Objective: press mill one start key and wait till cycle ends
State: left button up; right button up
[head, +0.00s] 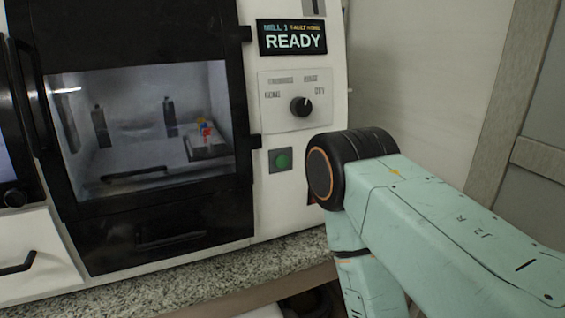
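Mill one (257,217) is a white machine with a black-framed window door (140,221). Its display (292,37) reads "MILL 1" and "READY", with small orange text at the top right. A green round start key (283,160) sits on a dark square plate below the selector knob (300,106). My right arm comes in from the right, and its black joint is just right of the key. The key is uncovered. Neither gripper shows, so whether they are open or shut is hidden.
Through the window a grey block with small red, yellow and blue parts (206,131) shows inside. A speckled stone counter edge (190,285) runs below the machine. A pale wall (405,75) and a grey door (535,185) stand at the right.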

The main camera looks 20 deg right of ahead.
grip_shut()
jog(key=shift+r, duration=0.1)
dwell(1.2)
